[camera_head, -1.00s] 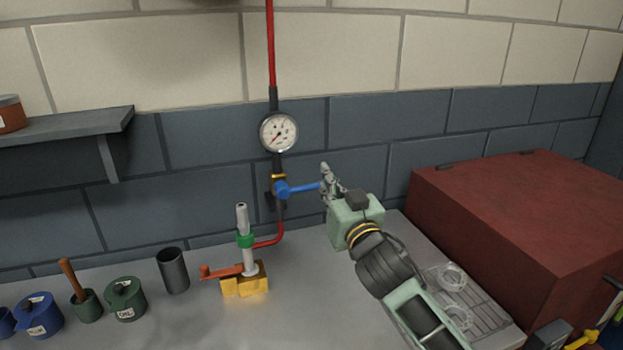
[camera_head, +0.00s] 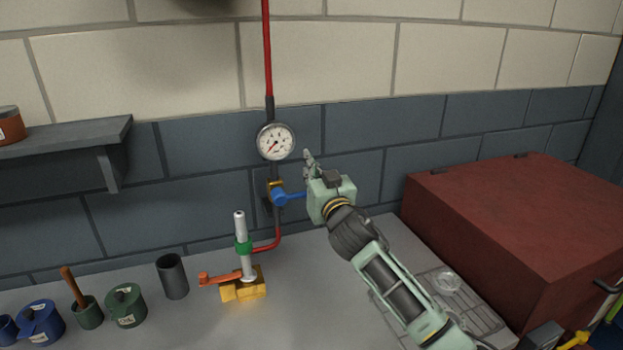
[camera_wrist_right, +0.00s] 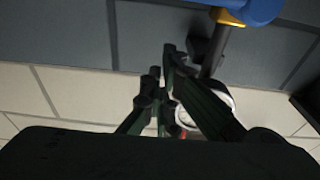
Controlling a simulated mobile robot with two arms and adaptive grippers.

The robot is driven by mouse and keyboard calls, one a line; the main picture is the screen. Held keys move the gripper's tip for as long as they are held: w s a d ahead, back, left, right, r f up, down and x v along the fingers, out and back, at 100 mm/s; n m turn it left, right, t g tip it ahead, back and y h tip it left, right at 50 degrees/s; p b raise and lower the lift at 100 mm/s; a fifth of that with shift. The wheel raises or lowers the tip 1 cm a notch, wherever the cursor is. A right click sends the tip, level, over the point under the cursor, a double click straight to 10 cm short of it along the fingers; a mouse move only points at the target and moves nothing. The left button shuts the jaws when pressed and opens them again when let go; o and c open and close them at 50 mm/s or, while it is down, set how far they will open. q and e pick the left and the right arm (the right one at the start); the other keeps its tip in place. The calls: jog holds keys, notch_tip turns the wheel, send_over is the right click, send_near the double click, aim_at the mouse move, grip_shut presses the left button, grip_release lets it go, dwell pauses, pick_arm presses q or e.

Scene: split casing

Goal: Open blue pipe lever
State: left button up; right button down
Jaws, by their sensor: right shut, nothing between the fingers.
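The blue pipe lever (camera_head: 293,195) sticks out to the right from its valve on the vertical pipe, below the gauge (camera_head: 276,142). In the right wrist view, the shut fingers (camera_wrist_right: 161,72) stand in front of the wall, and part of the blue valve (camera_wrist_right: 235,8) shows at the top edge. I cannot tell whether the gripper touches the lever. My left gripper is not in view.
A red pipe (camera_head: 267,50) runs up the wall above the gauge. A silver tube with a green ring (camera_head: 243,247) stands on a yellow base (camera_head: 243,288) below the valve. A large red box (camera_head: 510,215) stands on the right. Several pots stand at the lower left.

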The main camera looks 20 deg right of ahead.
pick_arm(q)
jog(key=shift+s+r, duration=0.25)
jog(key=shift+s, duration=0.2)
pick_arm(e)
jog(key=shift+s+f, duration=0.15)
jog(key=shift+f, duration=0.85)
jog(key=shift+s+f, duration=0.1)
jog(key=shift+f, duration=0.9)
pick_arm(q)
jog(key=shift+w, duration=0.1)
pick_arm(e)
jog(key=shift+d, duration=0.1)
